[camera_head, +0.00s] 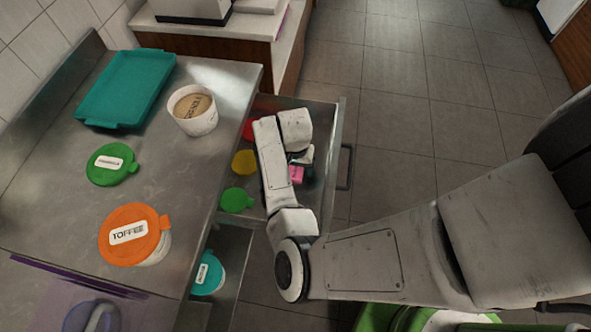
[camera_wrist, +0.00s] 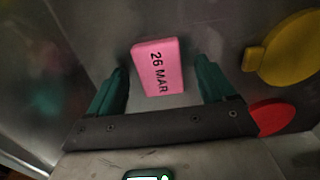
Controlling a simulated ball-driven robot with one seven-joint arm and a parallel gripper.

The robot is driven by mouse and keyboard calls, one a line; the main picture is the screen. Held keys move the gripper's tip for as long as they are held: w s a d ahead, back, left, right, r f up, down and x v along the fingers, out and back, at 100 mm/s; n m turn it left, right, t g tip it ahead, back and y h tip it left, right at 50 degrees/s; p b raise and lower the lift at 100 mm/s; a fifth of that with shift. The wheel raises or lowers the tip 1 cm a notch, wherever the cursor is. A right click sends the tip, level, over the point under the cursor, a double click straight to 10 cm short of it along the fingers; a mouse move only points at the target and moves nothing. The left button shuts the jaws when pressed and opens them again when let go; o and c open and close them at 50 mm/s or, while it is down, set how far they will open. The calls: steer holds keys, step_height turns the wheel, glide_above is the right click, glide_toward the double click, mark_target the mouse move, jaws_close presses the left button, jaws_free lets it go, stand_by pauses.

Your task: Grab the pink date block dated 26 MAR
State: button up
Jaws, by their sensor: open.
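The pink date block (camera_wrist: 157,66) reads "26 MAR" and lies in the open metal drawer. In the wrist view it sits just beyond and between the tips of my open gripper (camera_wrist: 158,82), with a gap on each side. In the head view a small part of the pink block (camera_head: 296,174) shows beside my arm. My gripper (camera_head: 302,155) is inside the drawer there, mostly hidden by my own wrist.
The drawer (camera_head: 338,130) also holds a yellow lid (camera_head: 244,162), a green lid (camera_head: 236,199) and a red lid (camera_head: 249,130). The counter bears a teal tray (camera_head: 126,88), a white tub (camera_head: 193,111) and an orange-lidded toffee tub (camera_head: 134,234). A teal-lidded tub (camera_head: 208,274) stands below.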

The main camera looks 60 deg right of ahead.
steer(key=shift+f, duration=0.1)
steer(key=shift+c, duration=0.2)
steer(key=c, duration=1.1)
